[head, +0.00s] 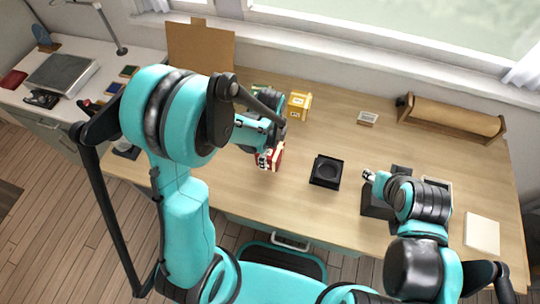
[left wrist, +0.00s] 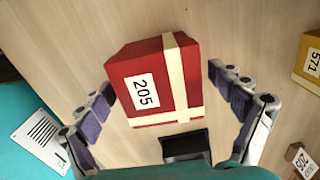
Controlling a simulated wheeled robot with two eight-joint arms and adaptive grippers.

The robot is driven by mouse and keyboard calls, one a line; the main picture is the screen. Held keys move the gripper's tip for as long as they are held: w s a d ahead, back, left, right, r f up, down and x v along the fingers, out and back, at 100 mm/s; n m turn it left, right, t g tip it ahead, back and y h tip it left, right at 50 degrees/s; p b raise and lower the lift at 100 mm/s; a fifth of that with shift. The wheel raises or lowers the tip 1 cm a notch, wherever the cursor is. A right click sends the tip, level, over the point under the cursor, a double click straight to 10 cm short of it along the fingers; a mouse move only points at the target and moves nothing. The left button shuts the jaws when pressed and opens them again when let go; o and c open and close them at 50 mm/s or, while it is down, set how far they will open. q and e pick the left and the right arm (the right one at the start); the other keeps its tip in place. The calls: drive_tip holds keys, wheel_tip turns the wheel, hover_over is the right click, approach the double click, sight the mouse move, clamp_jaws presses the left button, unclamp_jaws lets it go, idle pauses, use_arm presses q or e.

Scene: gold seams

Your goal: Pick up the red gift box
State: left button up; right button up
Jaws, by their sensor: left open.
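The red gift box (head: 277,156) with cream ribbon and a white label stands on the wooden desk, partly hidden by my left gripper (head: 267,150) in the head view. In the left wrist view the red gift box (left wrist: 150,90) shows its label "205". The fingers of my left gripper (left wrist: 165,92) are spread on either side of it, with a gap on both sides; it is not gripped. My right gripper (head: 369,177) is over the right part of the desk, away from the box; its jaw opening is too small to make out.
A yellow box (head: 299,105) stands behind the red box, labelled "571" in the left wrist view (left wrist: 312,62). A black square tray (head: 326,171) lies to its right. A small tag stand (head: 367,118) and a wooden roll holder (head: 452,118) are farther back. The desk (head: 340,135) between is clear.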

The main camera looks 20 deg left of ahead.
use_arm(q)
drive_tip(key=c, duration=1.5)
drive_tip(key=shift+o, duration=0.2)
drive_tip(key=shift+r, duration=0.1)
